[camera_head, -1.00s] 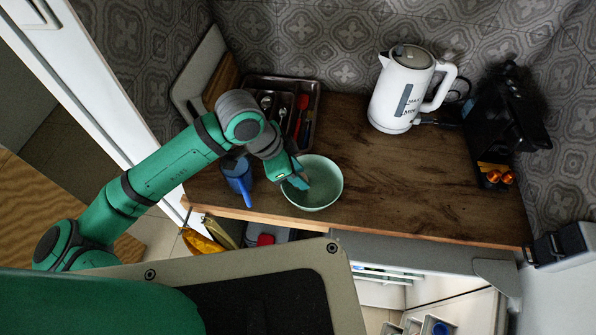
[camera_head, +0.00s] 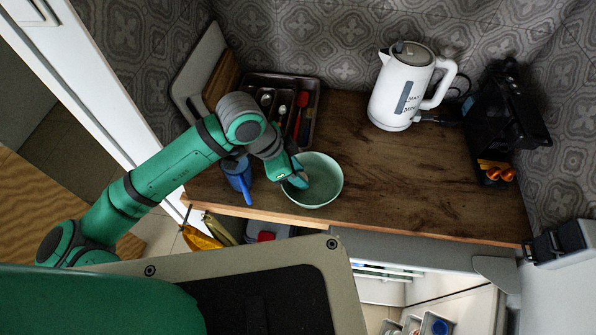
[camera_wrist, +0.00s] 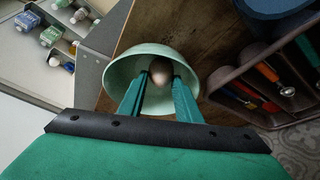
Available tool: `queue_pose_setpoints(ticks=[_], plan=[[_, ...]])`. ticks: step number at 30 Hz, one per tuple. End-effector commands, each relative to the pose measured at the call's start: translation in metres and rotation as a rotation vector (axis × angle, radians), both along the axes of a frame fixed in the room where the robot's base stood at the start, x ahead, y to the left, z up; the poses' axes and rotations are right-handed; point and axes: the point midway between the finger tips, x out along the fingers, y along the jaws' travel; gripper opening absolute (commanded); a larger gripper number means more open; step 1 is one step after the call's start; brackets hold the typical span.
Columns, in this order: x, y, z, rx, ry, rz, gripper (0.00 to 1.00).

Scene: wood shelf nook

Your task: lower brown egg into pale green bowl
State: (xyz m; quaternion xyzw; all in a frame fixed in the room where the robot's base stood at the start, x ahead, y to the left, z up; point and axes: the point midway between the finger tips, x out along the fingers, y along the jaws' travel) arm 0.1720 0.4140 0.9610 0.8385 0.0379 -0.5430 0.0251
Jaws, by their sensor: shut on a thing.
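The pale green bowl (camera_head: 322,186) stands on the wooden counter near its front edge, and it also shows in the wrist view (camera_wrist: 200,60). My gripper (camera_head: 300,180) reaches down into the left side of the bowl in the head view. In the wrist view my gripper (camera_wrist: 160,77) has its two green fingers shut on the brown egg (camera_wrist: 160,68), inside the bowl's outline. The egg is hidden in the head view. I cannot tell whether the egg touches the bowl's bottom.
A cutlery tray (camera_head: 314,88) with utensils lies behind. A white kettle (camera_head: 402,90) and a black coffee machine (camera_head: 505,115) stand at the right. The counter (camera_head: 400,180) right of the bowl is clear.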

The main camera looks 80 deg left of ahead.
Motion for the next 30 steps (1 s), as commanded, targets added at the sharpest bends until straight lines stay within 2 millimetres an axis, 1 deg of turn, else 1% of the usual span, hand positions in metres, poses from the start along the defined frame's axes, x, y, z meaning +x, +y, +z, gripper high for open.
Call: queue_pose_setpoints(ticks=[1, 2, 3, 4, 5, 13, 17, 20, 27, 30], plan=[[0.000, 0.000, 0.000, 0.000, 0.000, 0.000, 0.08], [0.000, 0.000, 0.000, 0.000, 0.000, 0.000, 0.33], [0.000, 0.000, 0.000, 0.000, 0.000, 0.000, 0.43], [0.000, 0.000, 0.000, 0.000, 0.000, 0.000, 0.50], [0.000, 0.000, 0.000, 0.000, 0.000, 0.000, 0.53], [-0.001, 0.000, 0.001, 0.000, 0.001, 0.000, 0.53], [-0.005, 0.000, 0.009, 0.002, 0.002, 0.001, 0.53], [-0.011, 0.000, 0.022, 0.002, 0.002, 0.001, 0.53], [-0.029, -0.001, 0.064, 0.004, 0.001, 0.002, 0.53], [-0.036, -0.002, 0.078, 0.002, 0.001, 0.001, 0.53]])
